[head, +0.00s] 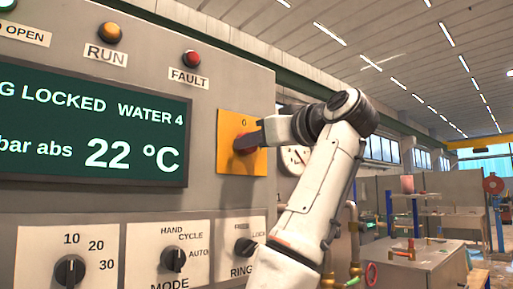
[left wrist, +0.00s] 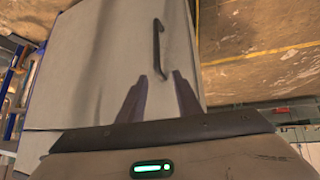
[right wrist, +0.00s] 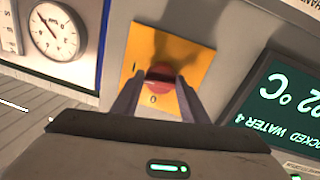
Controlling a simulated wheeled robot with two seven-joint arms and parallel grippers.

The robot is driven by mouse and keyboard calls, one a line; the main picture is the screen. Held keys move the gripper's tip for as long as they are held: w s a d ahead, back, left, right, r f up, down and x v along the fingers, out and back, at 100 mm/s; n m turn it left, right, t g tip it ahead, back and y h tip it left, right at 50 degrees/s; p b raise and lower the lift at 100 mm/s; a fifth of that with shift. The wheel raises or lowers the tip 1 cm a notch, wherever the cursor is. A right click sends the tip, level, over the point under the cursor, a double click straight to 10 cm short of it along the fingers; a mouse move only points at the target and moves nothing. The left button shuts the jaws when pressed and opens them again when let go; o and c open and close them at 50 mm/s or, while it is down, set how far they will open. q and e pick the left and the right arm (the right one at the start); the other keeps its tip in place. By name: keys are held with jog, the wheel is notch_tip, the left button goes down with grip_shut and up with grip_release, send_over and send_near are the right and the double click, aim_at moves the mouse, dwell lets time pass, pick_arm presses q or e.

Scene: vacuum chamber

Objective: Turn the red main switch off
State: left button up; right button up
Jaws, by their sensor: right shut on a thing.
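The red main switch (head: 240,145) is a red knob on a yellow plate (head: 229,125) at the right side of the grey control panel. A "0" mark shows above the knob in the head view. My right gripper (head: 247,141) is at the knob and hides much of it. In the right wrist view the red knob (right wrist: 159,78) sits between the fingertips of the right gripper (right wrist: 159,82), which is shut on it. Which mark the knob points to is not clear. My left gripper (left wrist: 160,90) is open and empty, seen only in the left wrist view.
Left of the switch is a display (head: 95,125) reading WATER and 22 °C. Below are rotary knobs, including MODE (head: 173,259). RUN (head: 109,33) and FAULT (head: 191,58) lamps are above. A round gauge (right wrist: 54,32) is beside the panel. A grey surface with a dark handle (left wrist: 157,50) faces the left gripper.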

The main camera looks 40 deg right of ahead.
jog(key=n, duration=0.5)
jog(key=n+y, duration=0.1)
jog(key=n, duration=0.5)
jog(key=n+y, duration=0.1)
jog(key=n, duration=0.5)
jog(key=shift+w+f+t, duration=0.15)
jog(key=shift+f+t, duration=0.15)
jog(key=o, duration=1)
jog(key=shift+r, duration=0.1)
